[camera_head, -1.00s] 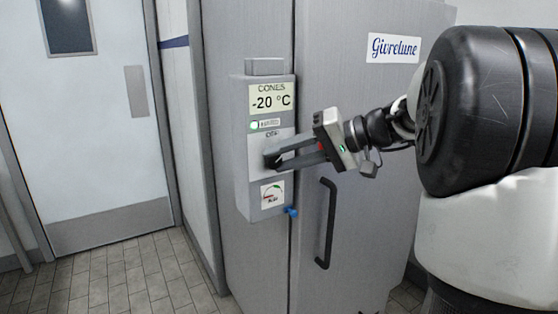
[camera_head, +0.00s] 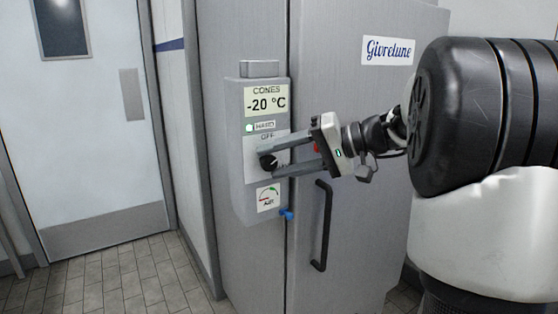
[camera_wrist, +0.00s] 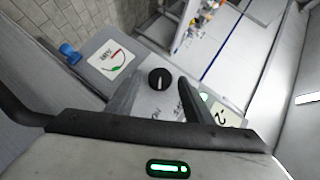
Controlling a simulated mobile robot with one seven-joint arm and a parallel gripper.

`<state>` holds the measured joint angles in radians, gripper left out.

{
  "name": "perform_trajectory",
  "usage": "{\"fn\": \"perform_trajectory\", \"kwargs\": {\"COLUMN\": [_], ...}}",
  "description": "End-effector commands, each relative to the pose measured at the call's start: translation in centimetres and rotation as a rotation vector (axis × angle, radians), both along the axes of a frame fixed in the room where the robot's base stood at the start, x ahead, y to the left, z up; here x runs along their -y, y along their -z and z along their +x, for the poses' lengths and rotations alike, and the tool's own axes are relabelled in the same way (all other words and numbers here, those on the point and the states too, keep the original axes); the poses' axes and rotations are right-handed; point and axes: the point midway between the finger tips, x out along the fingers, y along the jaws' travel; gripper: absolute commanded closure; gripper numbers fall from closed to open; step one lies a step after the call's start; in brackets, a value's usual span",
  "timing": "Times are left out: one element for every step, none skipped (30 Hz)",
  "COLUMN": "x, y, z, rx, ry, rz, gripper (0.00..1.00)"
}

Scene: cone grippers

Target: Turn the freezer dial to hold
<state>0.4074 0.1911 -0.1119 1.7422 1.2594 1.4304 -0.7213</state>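The dial (camera_head: 267,161) is a round black knob with a pale mark, on the grey control box (camera_head: 243,203) of the freezer (camera_head: 350,120). It also shows in the wrist view (camera_wrist: 159,79), where its mark runs roughly up and down the picture; I cannot tell which end points. "OFF" is printed above the dial; lettering right of it is partly covered by my gripper. My gripper (camera_head: 266,158) is open, one finger above and one below the dial in the head view. The dial shows between the fingers, seemingly untouched.
The display (camera_head: 265,100) reads "CONES -20 °C". A green lamp (camera_head: 250,128) is lit beside the word "HARD". Below the dial are a gauge (camera_head: 268,198) and a blue knob (camera_head: 287,214). The black door handle (camera_head: 322,225) stands out under my gripper.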

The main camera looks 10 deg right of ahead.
Motion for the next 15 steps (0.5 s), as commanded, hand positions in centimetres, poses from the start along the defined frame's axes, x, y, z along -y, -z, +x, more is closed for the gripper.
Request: {"fn": "perform_trajectory", "kwargs": {"x": [0.0, 0.0, 0.0, 0.1, 0.2, 0.4, 0.7, 1.0, 1.4, 1.8, 2.3, 3.1, 3.6, 4.3, 5.0], "y": [0.0, 0.0, 0.0, -0.1, -0.1, -0.2, -0.3, -0.5, -0.7, -1.0, -1.2, -1.5, -1.8, -2.0, -2.4], "z": [0.0, 0.0, 0.0, 0.0, -0.1, -0.2, -0.3, -0.5, -0.7, -1.0, -1.3, -1.7, -2.0, -2.4, -2.9], "rx": [0.000, 0.000, 0.000, 0.000, 0.000, 0.001, 0.001, 0.001, 0.002, 0.002, 0.002, 0.002, 0.002, 0.001, 0.001], "ry": [0.000, 0.000, 0.000, 0.001, 0.001, 0.002, 0.003, 0.003, 0.003, 0.004, 0.004, 0.005, 0.005, 0.005, 0.005], "rz": [0.000, 0.000, 0.000, -0.001, -0.001, -0.001, -0.001, -0.002, -0.001, -0.002, -0.002, -0.001, -0.001, -0.002, -0.002], "gripper": [0.53, 0.53, 0.53, 0.53, 0.53, 0.53, 0.53, 0.53, 0.53, 0.53, 0.53, 0.53, 0.53, 0.53, 0.53]}}
